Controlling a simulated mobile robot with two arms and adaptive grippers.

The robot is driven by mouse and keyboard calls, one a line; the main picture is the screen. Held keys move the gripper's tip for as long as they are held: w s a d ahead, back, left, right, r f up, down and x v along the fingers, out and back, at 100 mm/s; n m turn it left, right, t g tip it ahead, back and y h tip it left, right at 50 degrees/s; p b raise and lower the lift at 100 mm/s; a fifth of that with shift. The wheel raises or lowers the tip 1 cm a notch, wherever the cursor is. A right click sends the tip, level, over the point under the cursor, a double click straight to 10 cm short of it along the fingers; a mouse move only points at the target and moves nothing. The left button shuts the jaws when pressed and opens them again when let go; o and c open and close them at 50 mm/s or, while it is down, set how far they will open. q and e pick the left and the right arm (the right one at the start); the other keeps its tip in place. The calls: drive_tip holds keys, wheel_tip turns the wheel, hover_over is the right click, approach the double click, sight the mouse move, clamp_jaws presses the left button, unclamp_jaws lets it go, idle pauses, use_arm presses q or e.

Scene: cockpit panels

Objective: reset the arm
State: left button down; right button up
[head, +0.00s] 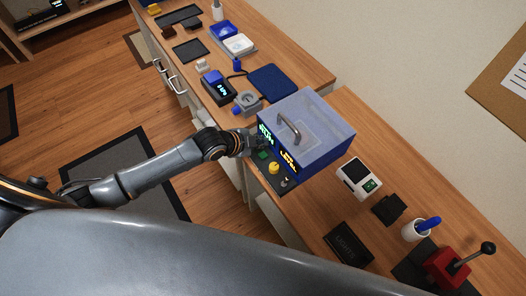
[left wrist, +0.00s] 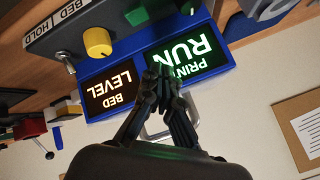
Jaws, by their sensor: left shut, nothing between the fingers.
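My left arm reaches across the head view to a blue box with a clear lid and a metal handle (head: 291,130). My left gripper (head: 254,142) is at the box's left front corner, partly hidden there. In the left wrist view my left gripper (left wrist: 163,80) is shut with nothing between its fingers. Its tips overlap the lower edge of the lit green PRINT RUN display (left wrist: 186,57); I cannot tell whether they touch. An orange-lettered BED LEVEL display (left wrist: 112,93) is beside it. A yellow knob (left wrist: 97,42) and a green button (left wrist: 136,16) sit on the grey panel. My right gripper is not in view.
A white device (head: 358,178), a black block (head: 348,244), a cup with a blue item (head: 415,231) and a red lever unit (head: 447,268) stand on the wooden counter to the right. A dark blue pad (head: 274,83) and several small devices lie behind the box.

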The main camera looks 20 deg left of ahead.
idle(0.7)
use_arm(q)
drive_tip(key=s+d+r+n+g, duration=0.1)
drive_tip(key=s+d+n, duration=0.15)
drive_tip(key=s, duration=0.25)
drive_tip(key=s+d+r+n+g, duration=0.1)
drive_tip(key=s+r+n, duration=0.15)
drive_tip(key=s, duration=0.25)
drive_tip(key=s+a+r+n+g+y, duration=0.1)
drive_tip(key=s+a+n+y, duration=0.1)
drive_tip(key=s+a+n, duration=0.35)
drive_tip(key=s+a+r+n+g+y, duration=0.1)
drive_tip(key=s+a+r+n+y, duration=0.15)
drive_tip(key=s, duration=0.65)
wheel_tip(320, 180, down, 32)
drive_tip(key=g+b, duration=0.2)
drive_tip(key=b, duration=0.4)
drive_tip(key=s+a+f+b, duration=0.1)
drive_tip(key=s+f+b, duration=0.1)
drive_tip(key=s+f, duration=0.7)
drive_tip(key=s+a+f+b, duration=0.2)
drive_tip(key=s+f, duration=0.7)
drive_tip(key=f, duration=0.3)
drive_tip(key=shift+a+f+g+b, duration=0.3)
drive_tip(key=shift+f+g+b, duration=0.1)
